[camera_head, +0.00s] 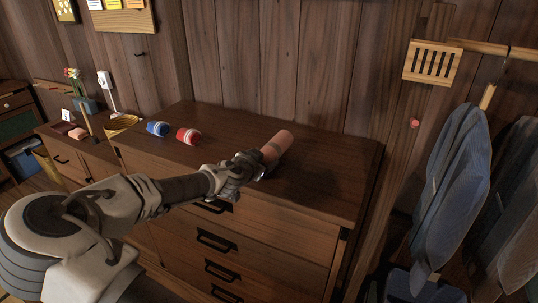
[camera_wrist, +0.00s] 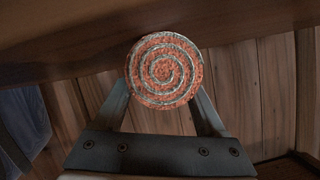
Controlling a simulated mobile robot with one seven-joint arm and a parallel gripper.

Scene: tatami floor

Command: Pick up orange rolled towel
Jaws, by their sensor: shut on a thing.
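The orange rolled towel (camera_head: 277,147) is a pinkish-orange cylinder over the wooden dresser top, right of the dresser's middle. My gripper (camera_head: 258,162) reaches it from the left and front and is shut on it. In the wrist view, the towel's round end (camera_wrist: 164,71) faces the camera as an orange and pale spiral. It sits between the two fingers of my gripper (camera_wrist: 163,92). I cannot tell whether the towel touches the dresser top or is slightly above it.
The dresser top (camera_head: 325,170) is clear to the right. A red roll (camera_head: 188,136) and a blue roll (camera_head: 157,129) lie to the left. Flowers in a blue pot (camera_head: 87,105) stand further left. Blue clothes (camera_head: 452,180) hang at the right. A wooden wall is behind.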

